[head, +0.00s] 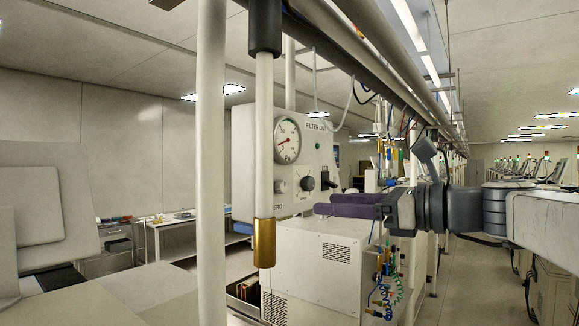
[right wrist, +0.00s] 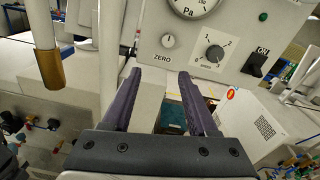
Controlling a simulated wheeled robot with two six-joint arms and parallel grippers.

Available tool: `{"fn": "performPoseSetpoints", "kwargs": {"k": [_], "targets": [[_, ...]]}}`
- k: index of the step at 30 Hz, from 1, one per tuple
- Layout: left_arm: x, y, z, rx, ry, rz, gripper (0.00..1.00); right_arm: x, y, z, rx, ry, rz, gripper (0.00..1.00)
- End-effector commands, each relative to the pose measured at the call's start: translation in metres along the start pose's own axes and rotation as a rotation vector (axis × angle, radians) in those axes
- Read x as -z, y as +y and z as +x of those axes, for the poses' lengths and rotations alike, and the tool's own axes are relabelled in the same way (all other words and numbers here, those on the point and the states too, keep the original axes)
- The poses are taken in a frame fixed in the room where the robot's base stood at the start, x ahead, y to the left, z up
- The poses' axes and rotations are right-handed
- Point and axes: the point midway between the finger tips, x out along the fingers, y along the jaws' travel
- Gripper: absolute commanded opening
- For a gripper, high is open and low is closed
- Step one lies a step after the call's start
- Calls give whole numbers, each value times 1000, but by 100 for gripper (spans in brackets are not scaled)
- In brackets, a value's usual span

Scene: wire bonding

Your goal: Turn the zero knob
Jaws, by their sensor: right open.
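The zero knob (head: 280,186) is a small pale knob at the lower left of a light grey control panel (head: 262,155), under a round gauge (head: 287,139). In the right wrist view the zero knob (right wrist: 168,41) shows above the word ZERO, ahead of the fingertips and near the gap between them. My right gripper (head: 324,204) is open and empty, with two long purple fingers. It is below and right of the zero knob in the head view, apart from it. It also shows in the right wrist view (right wrist: 160,76). My left gripper is not in view.
Right of the zero knob are a larger pointer knob (right wrist: 214,53) and a black ON switch (right wrist: 258,65). A white hanging pipe with a brass end (head: 264,243) stands left of the knob. A white vented cabinet (head: 312,266) is below the panel.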

Motion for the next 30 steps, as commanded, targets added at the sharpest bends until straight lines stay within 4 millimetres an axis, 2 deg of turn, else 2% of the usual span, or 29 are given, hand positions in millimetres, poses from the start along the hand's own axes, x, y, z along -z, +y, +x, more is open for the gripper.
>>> {"fn": "performPoseSetpoints", "kwargs": {"k": [1,5,15,21,30], "targets": [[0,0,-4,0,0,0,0,-12,-6,-4,14,-23,21,59],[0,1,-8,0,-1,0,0,-21,-10,2,20,-49,44,59],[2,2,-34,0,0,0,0,-24,-10,64,16,-45,45,59],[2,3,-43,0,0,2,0,-24,-11,90,18,-45,42,59],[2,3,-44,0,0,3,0,-22,-11,98,22,-44,40,59]]}}
